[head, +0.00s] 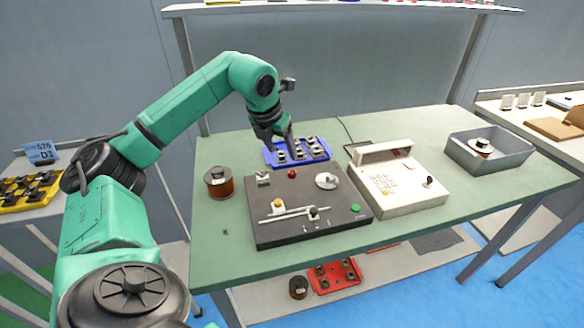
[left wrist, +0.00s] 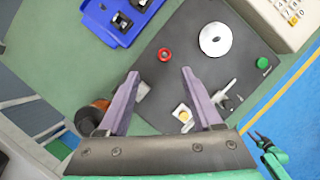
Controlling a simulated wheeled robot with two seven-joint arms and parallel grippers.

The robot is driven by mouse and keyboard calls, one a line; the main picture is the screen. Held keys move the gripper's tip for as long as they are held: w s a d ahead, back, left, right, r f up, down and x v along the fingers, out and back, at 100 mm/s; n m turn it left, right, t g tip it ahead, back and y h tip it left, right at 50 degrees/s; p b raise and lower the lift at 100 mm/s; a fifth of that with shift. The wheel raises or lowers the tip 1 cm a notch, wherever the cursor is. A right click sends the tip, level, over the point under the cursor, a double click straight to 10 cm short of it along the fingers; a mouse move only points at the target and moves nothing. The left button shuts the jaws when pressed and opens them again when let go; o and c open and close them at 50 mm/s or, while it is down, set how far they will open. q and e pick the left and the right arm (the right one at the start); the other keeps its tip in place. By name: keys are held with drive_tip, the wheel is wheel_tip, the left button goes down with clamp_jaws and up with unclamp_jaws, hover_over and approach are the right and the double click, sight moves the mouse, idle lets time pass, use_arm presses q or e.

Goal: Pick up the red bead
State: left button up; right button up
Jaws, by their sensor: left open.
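The red bead (head: 292,173) is a small red ring near the back edge of the dark winder plate (head: 335,225). In the left wrist view the red bead (left wrist: 165,54) lies on the plate just beyond the gap between my fingertips. My left gripper (head: 284,146) is above the back of the plate, by the blue tray. In the left wrist view the left gripper (left wrist: 160,73) has its two fingers wide apart, with nothing between them. My right gripper (left wrist: 260,139) shows small at the lower right of that view; its jaws are too small to judge.
A blue tray (head: 268,160) of small parts stands behind the plate. A copper wire spool (head: 218,182) is at left, a white keypad box (head: 400,185) at right, and a grey bin (head: 480,165) further right. The plate carries a white disc (head: 327,181) and green button (head: 355,208).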

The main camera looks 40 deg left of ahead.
sight(292, 173)
use_arm(q)
drive_tip(key=x, duration=0.6)
drive_tip(key=p+x, duration=0.1)
drive_tip(key=x, duration=0.2)
drive_tip(key=shift+d+f, duration=0.3)
drive_tip(key=shift+d, duration=0.1)
clamp_jaws()
